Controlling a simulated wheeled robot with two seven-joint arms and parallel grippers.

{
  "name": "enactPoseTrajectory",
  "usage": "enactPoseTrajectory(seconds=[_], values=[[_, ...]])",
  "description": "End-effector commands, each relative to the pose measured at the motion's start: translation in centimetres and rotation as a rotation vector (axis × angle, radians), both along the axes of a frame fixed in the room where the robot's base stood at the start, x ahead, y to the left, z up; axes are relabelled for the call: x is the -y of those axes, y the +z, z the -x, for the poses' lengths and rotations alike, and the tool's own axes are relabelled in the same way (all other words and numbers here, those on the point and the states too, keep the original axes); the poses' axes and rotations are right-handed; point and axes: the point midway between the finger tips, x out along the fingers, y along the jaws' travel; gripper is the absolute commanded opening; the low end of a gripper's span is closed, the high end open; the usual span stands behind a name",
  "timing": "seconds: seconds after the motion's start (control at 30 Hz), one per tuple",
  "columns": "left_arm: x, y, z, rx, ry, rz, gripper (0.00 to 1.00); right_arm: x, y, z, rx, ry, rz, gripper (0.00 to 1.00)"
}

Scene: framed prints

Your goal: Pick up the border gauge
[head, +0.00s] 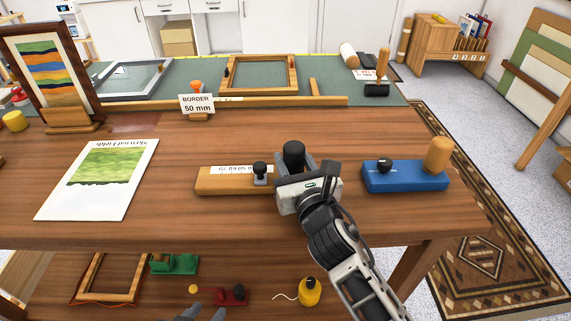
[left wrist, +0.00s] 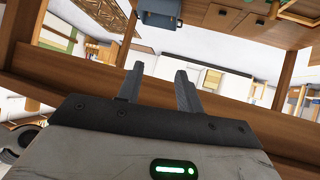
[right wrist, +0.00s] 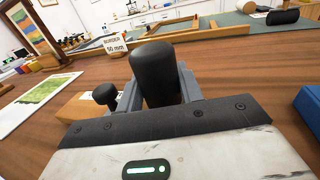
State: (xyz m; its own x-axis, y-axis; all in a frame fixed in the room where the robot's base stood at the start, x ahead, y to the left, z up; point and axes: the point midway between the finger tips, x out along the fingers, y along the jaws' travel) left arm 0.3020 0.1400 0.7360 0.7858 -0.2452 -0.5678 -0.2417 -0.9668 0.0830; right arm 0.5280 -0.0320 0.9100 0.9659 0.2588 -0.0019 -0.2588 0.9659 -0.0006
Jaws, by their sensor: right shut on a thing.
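The border gauge (head: 225,183) is a long wooden bar with a white printed scale, a small black knob on a grey slider and a thick black upright grip. It lies on the brown table, and its right part is hidden behind my right gripper (head: 294,162). That gripper is shut on the black grip, which stands between its fingers in the right wrist view (right wrist: 154,75). The small knob (right wrist: 105,95) is just left of the fingers there. My left gripper (head: 202,314) is low at the bottom edge of the head view; its fingers stand apart and empty in the left wrist view (left wrist: 158,72).
A blue block (head: 405,180) with a black knob and wooden handle lies right of my right gripper. A print (head: 100,178) lies to the left. A "BORDER 50 mm" card (head: 197,104) stands behind. A lower shelf holds a wooden frame, green and red tools and a yellow bottle (head: 309,292).

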Motion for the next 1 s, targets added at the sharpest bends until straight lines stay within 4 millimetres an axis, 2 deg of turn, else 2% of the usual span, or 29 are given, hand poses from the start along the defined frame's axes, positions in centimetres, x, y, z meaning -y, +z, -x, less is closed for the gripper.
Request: enactPoseTrajectory(seconds=[0.17,0.47,0.6,0.7,0.83,1.0], values=[[-0.2,0.7,0.1,-0.003,-0.003,-0.014,0.36,0.0,3.1,-0.1,0.012,0.002,0.001,0.01],[-0.6,1.3,0.4,-0.022,-0.013,-0.05,0.36,-0.4,9.7,5.6,0.008,0.005,-0.005,0.01],[-0.7,0.9,0.4,-0.024,-0.015,-0.055,0.36,-0.6,10.7,9.2,0.004,0.005,-0.006,0.01],[-0.7,1.0,0.3,-0.024,-0.015,-0.056,0.36,-0.7,11.5,11.1,0.003,0.003,-0.005,0.01],[-0.7,1.1,0.3,-0.02,-0.014,-0.055,0.36,-0.8,12.3,12.8,0.004,0.002,-0.005,0.01],[-0.7,1.2,0.2,-0.017,-0.014,-0.054,0.36,-0.8,12.7,13.9,0.004,0.0,-0.004,0.01]])
